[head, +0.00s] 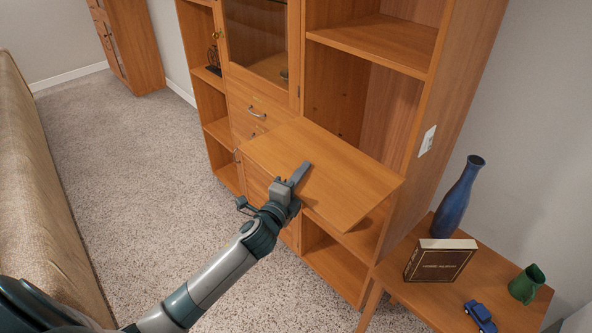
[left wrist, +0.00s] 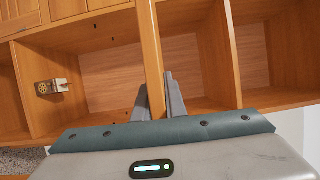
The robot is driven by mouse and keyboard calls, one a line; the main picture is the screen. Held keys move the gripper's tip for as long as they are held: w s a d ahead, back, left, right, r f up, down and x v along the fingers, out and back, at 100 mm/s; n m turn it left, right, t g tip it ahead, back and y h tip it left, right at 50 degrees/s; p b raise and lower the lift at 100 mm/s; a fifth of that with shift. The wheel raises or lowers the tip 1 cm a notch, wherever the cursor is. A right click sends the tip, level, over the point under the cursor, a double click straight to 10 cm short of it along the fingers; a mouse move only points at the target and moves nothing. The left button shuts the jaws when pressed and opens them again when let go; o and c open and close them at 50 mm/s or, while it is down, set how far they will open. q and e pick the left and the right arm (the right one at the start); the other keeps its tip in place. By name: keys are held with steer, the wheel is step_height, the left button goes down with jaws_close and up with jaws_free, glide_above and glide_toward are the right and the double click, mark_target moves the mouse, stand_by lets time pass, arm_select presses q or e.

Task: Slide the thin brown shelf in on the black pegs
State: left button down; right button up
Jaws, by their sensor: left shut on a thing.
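The thin brown shelf (head: 325,163) is held out in front of the open right-hand bay of the wooden bookcase (head: 455,55), roughly flat and slightly turned. My left gripper (head: 297,174) is shut on its front edge, one finger lying over the top face. In the left wrist view the shelf (left wrist: 151,45) shows edge-on between the two fingers (left wrist: 157,95). Small dark spots, possibly pegs (left wrist: 124,27), show inside the bay in that view. In the head view the shelf hides part of the lower bay. My right gripper is not in view.
A side table (head: 405,290) at the right carries a blue vase (head: 459,195), a brown book (head: 440,260), a green mug (head: 526,283) and a blue toy car (head: 480,316). A tan sofa (head: 45,170) stands at the left. Carpet (head: 150,180) between is clear.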

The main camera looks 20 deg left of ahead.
arm_select(q)
steer(key=s+d+f+b, duration=0.1)
steer(key=s+d+b, duration=0.2)
steer(key=s, duration=0.3)
steer(key=s+d+b, duration=0.4)
steer(key=s+b, duration=0.2)
steer(key=s, duration=0.1)
steer(key=shift+d+f+n, duration=0.25)
steer(key=shift+f+n, duration=0.05)
steer(key=shift+f, duration=0.1)
steer(key=shift+a, duration=0.1)
